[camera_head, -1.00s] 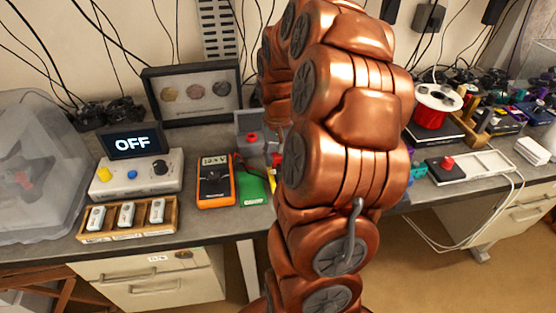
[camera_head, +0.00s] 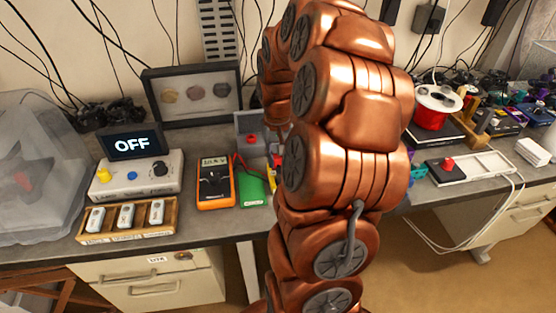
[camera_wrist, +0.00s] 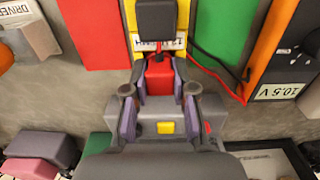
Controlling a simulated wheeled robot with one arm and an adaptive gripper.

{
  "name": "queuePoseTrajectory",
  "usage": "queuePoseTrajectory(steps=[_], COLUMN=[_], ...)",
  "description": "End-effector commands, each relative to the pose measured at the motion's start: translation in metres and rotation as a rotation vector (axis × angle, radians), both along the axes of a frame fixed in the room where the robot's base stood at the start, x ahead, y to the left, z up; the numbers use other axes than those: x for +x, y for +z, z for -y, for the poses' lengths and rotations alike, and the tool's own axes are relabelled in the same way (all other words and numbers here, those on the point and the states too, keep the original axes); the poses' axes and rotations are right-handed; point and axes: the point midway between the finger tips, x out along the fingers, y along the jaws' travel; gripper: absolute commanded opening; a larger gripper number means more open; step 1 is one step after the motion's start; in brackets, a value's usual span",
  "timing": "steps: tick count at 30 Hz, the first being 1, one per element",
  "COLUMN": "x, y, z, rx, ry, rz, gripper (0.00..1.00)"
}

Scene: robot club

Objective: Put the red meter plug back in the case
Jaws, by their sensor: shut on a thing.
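My gripper (camera_wrist: 160,88) is shut on the red plug (camera_wrist: 160,76) in the wrist view. The plug sits between the fingertips, at the end of a black block (camera_wrist: 156,22) above a yellow piece with a printed label. I cannot tell whether the plug touches them. A red lead (camera_wrist: 212,72) runs to the orange meter (camera_wrist: 278,75), which reads 10.5 V; the meter (camera_head: 214,184) also stands on the bench in the head view. There my arm hides the gripper and plug. I cannot tell which object is the case.
A green block (camera_head: 252,188) lies right of the meter, a grey box with a red knob (camera_head: 252,138) behind it. A wooden tray of small grey devices (camera_head: 165,229) and a control box reading OFF (camera_head: 132,176) stand left. A red block (camera_wrist: 92,35) lies beside the yellow piece.

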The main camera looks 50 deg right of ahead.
Motion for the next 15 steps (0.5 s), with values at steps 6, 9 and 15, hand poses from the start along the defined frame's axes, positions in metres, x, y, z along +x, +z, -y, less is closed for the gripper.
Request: queuePoseTrajectory(steps=[6,9,15], x=[-0.0001,-0.0001,0.0], y=[-0.0002,-0.0002,0.0005], z=[-0.0001,-0.0001,0.0], rx=[0.0,0.0,0.0], ry=[0.0,0.0,0.0], rz=[0.0,0.0,0.0], gripper=[0.05,0.0,0.0])
